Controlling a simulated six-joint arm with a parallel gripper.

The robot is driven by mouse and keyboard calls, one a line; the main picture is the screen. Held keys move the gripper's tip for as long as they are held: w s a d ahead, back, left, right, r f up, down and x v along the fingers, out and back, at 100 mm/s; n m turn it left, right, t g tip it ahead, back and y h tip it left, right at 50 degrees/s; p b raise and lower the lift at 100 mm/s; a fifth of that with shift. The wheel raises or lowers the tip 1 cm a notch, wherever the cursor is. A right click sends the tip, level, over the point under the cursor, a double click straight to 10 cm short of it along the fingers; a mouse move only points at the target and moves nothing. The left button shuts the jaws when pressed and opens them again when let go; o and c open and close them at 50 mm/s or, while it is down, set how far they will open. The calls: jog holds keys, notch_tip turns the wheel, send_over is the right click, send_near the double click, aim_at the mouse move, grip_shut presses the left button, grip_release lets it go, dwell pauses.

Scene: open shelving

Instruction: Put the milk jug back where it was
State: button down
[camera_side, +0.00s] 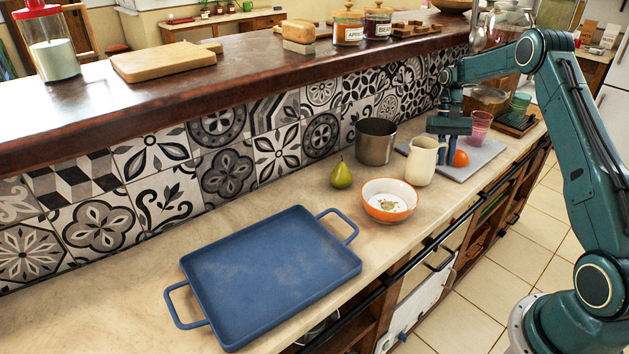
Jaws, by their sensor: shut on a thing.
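The milk jug (421,161) is cream-coloured and upright. It is at the left edge of the grey board (478,162), behind the orange and white bowl (389,201). My gripper (447,152) points down at the jug's right side, where the handle is, and is shut on the jug there. The fingertips are small and partly hidden by the jug and handle. I cannot tell for sure whether the jug's base touches the surface below.
A steel pot (376,142) and a green pear (341,174) stand left of the jug. An orange fruit (460,158) and a pink glass (479,127) are close to my gripper's right. A blue tray (270,277) fills the front counter. The tiled wall (228,171) rises behind.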

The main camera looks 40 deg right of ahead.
jog(key=shift+f, duration=0.25)
jog(key=c, duration=1.5)
grip_release()
jog(key=shift+f, duration=0.15)
jog(key=shift+o, duration=0.2)
jog(key=shift+v, duration=2.1)
